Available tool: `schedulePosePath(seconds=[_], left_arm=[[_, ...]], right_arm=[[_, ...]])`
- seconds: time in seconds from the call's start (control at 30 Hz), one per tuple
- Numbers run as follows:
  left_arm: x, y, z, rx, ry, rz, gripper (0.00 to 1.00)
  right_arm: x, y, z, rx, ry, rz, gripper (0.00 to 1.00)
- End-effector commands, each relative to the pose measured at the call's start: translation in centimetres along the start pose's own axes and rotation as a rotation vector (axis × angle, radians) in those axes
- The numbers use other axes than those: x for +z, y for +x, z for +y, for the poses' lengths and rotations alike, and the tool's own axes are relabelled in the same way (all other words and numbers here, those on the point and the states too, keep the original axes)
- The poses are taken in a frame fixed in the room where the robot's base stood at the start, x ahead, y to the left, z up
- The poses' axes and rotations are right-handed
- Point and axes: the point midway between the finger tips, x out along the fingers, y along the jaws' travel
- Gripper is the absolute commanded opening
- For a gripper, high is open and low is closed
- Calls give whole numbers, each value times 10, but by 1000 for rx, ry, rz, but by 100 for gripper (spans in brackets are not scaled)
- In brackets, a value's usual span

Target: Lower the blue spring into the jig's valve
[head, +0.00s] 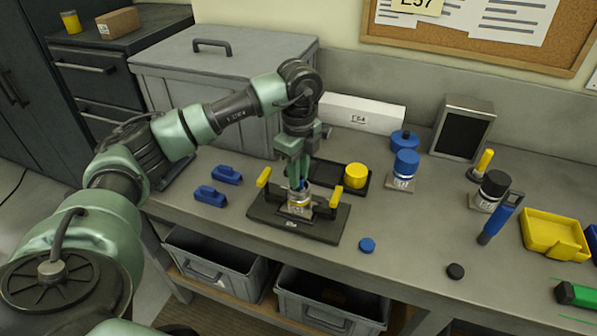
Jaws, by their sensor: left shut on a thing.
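The jig (322,232) is a dark plate with two yellow-handled clamps on the bench. The valve (300,207), a silver body with a yellow band and a label, stands upright in its middle. My left gripper (299,182) comes down from above, right over the valve's open top, and is shut on the blue spring (301,185). Only a little blue shows between the fingers at the valve's mouth; the rest of the spring is hidden. I cannot tell how deep it sits. My right gripper is not in view.
A dark tray with a yellow cap (356,175) lies behind the jig. Two blue blocks (211,196) lie left of it. A blue-topped valve (404,168), a black-topped valve (491,190) and a yellow bin (552,235) stand to the right. A blue cap (367,245) lies nearby.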

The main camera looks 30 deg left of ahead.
Motion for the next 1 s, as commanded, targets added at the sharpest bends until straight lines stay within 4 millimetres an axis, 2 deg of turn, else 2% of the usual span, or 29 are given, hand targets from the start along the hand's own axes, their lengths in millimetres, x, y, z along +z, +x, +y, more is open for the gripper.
schedulePosePath(seconds=[0.93, 0.97, 1.0], left_arm=[[0, 6, 0, 0, 0, 0, 0], [0, 6, 0, 0, 0, 0, 24], [0, 6, 0, 0, 0, 0, 35]], right_arm=[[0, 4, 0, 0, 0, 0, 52], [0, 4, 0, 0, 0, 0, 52], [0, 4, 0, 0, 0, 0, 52]])
